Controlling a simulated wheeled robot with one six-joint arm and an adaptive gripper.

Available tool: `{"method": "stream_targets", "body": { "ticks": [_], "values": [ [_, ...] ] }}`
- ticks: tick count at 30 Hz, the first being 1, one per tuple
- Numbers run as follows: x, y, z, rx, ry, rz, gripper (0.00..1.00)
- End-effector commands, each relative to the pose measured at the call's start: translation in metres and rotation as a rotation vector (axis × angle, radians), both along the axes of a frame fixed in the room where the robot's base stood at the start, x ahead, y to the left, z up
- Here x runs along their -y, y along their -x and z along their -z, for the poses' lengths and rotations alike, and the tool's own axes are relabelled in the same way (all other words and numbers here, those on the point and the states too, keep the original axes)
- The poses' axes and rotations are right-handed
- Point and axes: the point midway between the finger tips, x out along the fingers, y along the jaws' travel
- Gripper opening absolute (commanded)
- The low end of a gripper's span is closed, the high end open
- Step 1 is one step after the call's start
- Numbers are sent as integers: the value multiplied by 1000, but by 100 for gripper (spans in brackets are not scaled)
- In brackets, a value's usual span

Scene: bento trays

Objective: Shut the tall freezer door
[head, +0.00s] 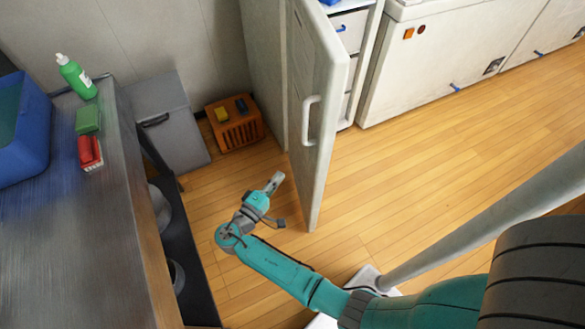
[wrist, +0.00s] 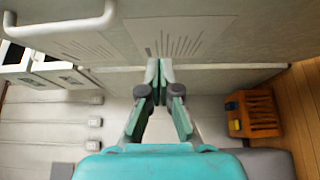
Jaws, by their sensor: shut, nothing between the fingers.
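The tall freezer door (head: 318,100) stands swung open in the head view, its edge toward me. Its white bar handle (head: 309,120) is on the left face and also shows at the upper left of the wrist view (wrist: 60,28). The pale freezer body (head: 263,60) stands behind the door, with drawers (head: 349,25) visible inside to the right. My gripper (head: 277,178) is shut and empty, low on the handle side of the door. In the wrist view my gripper's fingertips (wrist: 159,70) overlap the door's lower part; I cannot tell whether they touch it.
An orange crate (head: 236,135) sits on the floor left of the freezer, beside a grey bin (head: 180,140). White chest units (head: 400,65) line the right. Wooden floor there is clear.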

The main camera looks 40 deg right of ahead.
Motion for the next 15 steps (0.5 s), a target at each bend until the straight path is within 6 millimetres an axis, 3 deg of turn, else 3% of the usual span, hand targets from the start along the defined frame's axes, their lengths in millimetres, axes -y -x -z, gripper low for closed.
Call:
{"method": "stream_targets", "body": {
  "ticks": [15],
  "values": [
    [87, -21, 1, -1, -3, 3, 0]
  ]
}}
